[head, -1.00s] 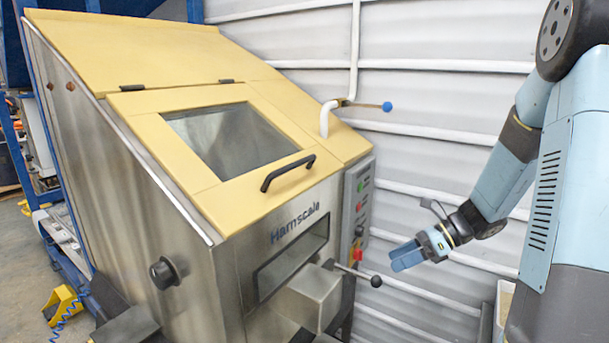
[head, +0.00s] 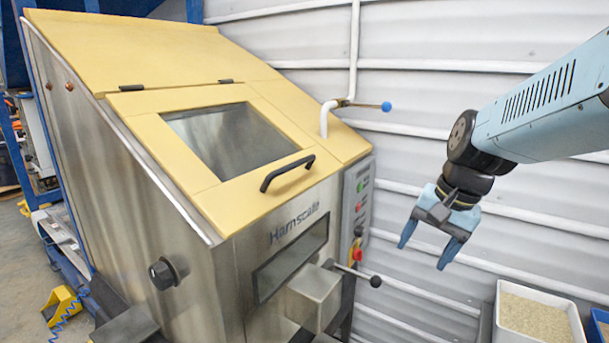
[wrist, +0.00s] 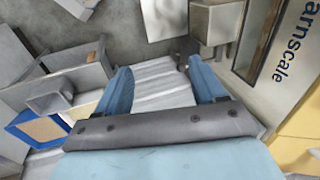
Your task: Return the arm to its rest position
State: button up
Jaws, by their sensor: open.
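My gripper (head: 424,257) hangs in the air to the right of the hopper, in front of the ribbed white wall, with its fingers pointing down. Its two blue fingers are apart with nothing between them. In the wrist view the open gripper (wrist: 160,75) shows the floor and lower machine parts beyond its fingers. My light blue arm comes in from the upper right of the head view. The hopper (head: 110,150) is steel with a yellow top and a closed windowed lid (head: 230,200) with a black handle. It stands left of my gripper, apart from it.
A white bin of grainy substrate (head: 535,318) stands at the lower right, with a blue bin edge (head: 600,325) beside it.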

jog(key=s+d+r+n+t+h, duration=0.1)
jog(key=s+r+n+t+h, duration=0.1)
jog(key=s+r+n, duration=0.3)
jog(key=shift+d+r+n+t, duration=0.2)
jog(key=shift+d+n+t, duration=0.2)
jog(key=shift+n+t, duration=0.3)
jog(key=shift+o, duration=0.4)
dwell(1.2)
